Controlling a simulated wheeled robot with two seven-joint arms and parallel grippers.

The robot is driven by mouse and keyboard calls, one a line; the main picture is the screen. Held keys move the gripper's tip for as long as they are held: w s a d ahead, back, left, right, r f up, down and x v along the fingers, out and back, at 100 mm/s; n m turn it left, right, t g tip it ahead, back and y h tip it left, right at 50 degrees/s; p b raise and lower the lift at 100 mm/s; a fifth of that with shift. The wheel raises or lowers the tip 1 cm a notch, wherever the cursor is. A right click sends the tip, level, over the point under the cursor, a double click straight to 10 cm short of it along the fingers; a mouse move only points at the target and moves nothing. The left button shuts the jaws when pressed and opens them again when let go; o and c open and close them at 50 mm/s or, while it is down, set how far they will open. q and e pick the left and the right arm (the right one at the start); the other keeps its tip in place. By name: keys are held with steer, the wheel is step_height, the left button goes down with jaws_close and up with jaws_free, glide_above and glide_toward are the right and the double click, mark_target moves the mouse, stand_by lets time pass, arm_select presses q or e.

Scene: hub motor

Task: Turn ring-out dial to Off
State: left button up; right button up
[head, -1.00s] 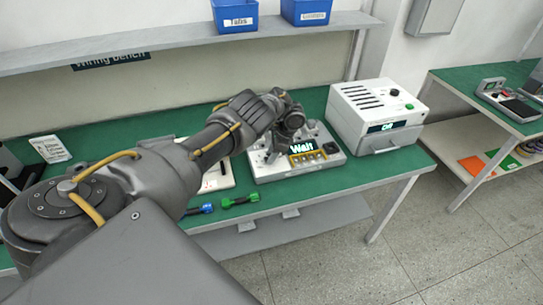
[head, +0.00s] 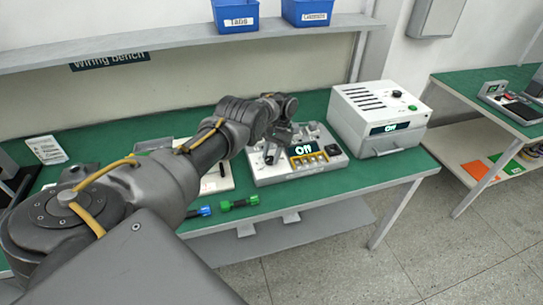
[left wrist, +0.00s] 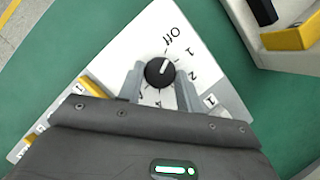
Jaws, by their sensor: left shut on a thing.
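The ring-out tester (head: 262,178) is a light grey panel on the green bench, and its small screen (head: 303,149) reads "Off". In the left wrist view, its black round dial (left wrist: 160,72) has a white pointer mark directed up and slightly right, toward the printed "Off". Numbers run round the dial's right and lower side. My left gripper (left wrist: 160,80) is shut on the dial, one finger at each side. In the head view my forearm and wrist partly hide the tester, and the grip is hard to make out. My right gripper is out of view.
A white box (head: 350,125) with its own "Off" screen stands just right of the tester. A green-ended tool (head: 238,203) and a blue-ended one (head: 200,210) lie near the front edge. Blue bins (head: 235,16) sit on the shelf above. A second bench stands at right.

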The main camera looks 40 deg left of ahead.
arm_select(q)
steer(key=shift+n+h, duration=0.3)
steer(key=shift+n, duration=0.4)
steer(key=o, duration=1)
